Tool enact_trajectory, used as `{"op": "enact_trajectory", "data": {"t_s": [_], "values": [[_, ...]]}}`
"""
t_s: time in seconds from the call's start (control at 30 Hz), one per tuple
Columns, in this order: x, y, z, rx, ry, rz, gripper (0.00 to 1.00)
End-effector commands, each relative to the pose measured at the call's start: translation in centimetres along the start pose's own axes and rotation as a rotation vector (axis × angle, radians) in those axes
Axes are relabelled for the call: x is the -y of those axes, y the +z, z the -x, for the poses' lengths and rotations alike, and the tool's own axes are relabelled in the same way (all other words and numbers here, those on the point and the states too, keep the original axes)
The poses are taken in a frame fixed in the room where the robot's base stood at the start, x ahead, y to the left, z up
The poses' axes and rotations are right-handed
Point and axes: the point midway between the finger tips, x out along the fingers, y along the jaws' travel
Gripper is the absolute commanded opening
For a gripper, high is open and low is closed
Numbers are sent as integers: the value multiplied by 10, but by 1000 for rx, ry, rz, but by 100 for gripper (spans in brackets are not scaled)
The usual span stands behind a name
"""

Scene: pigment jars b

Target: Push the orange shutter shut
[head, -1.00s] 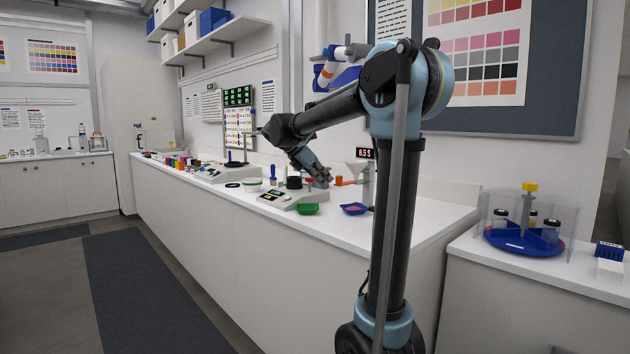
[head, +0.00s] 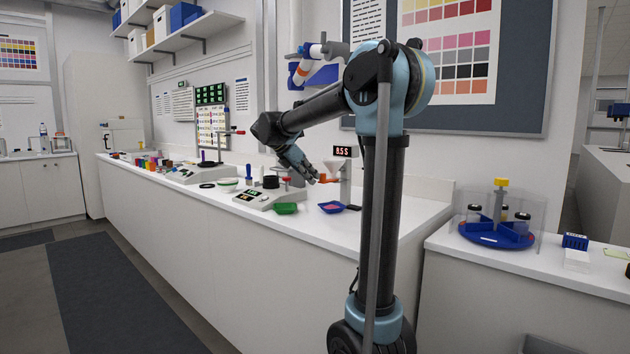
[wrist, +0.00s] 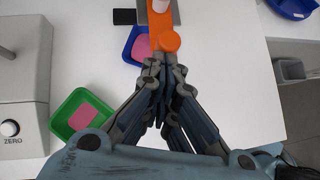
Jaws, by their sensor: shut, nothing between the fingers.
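The orange shutter (head: 325,179) sits under the white funnel (head: 337,167) of a stand at the back of the bench. In the wrist view the shutter (wrist: 163,42) shows at the top centre, just beyond my fingertips. My gripper (head: 314,178) is shut and empty, with its fingertips close to the shutter's left side in the head view. In the wrist view the fingertips of my gripper (wrist: 164,68) are together, at the shutter's near end. I cannot tell whether they touch it. How far the shutter is open is too small to tell.
A blue tray (head: 331,208) with pink powder lies below the shutter. A green tray (head: 286,209) stands beside it, by a grey scale (head: 262,200). A timer display (head: 345,151) stands above the funnel. The bench right of the stand is clear.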

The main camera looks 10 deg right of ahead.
Motion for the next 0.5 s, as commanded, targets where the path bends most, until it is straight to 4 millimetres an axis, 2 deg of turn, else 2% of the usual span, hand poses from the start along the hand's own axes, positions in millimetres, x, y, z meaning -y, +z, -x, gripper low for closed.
{"op": "enact_trajectory", "data": {"t_s": [0.1,0.5], "values": [[-6,-3,3,1,10,9,0],[-7,-3,4,5,11,10,0]]}}
